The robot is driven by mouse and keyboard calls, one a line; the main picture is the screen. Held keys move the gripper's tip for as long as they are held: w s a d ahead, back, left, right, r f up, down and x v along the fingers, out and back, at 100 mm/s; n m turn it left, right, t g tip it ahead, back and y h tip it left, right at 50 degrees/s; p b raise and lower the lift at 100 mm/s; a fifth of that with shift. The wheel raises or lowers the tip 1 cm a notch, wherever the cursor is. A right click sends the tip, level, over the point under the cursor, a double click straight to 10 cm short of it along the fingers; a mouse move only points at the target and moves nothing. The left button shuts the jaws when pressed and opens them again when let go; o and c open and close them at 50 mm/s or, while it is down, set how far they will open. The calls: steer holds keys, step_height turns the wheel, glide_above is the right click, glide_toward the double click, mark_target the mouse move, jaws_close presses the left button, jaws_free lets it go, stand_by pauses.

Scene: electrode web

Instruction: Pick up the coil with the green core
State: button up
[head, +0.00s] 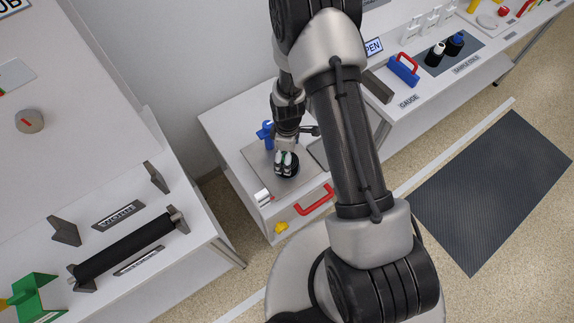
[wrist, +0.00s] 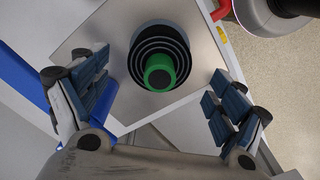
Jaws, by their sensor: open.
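The coil with the green core (wrist: 160,72) stands on a light grey square plate in the wrist view, its core end facing the camera and its black windings around it. In the head view the black coil (head: 291,172) shows partly behind my gripper (head: 284,162). In the wrist view my gripper (wrist: 158,82) is open, with one finger left and one right of the coil. Clear gaps show on both sides, and neither finger appears to touch it. How far the fingertips are above the plate is hard to tell.
The grey plate (head: 253,160) lies on a white cabinet with a red handle (head: 315,200). A blue object (head: 265,134) stands at the plate's back left. Two other coils rest on a dark mat (head: 472,42) on the right counter. A long black roll (head: 125,247) lies left.

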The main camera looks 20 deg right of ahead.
steer(key=shift+f+b, duration=1.15)
steer(key=shift+f, duration=2.05)
steer(key=shift+r, duration=0.1)
steer(key=c, duration=1.5)
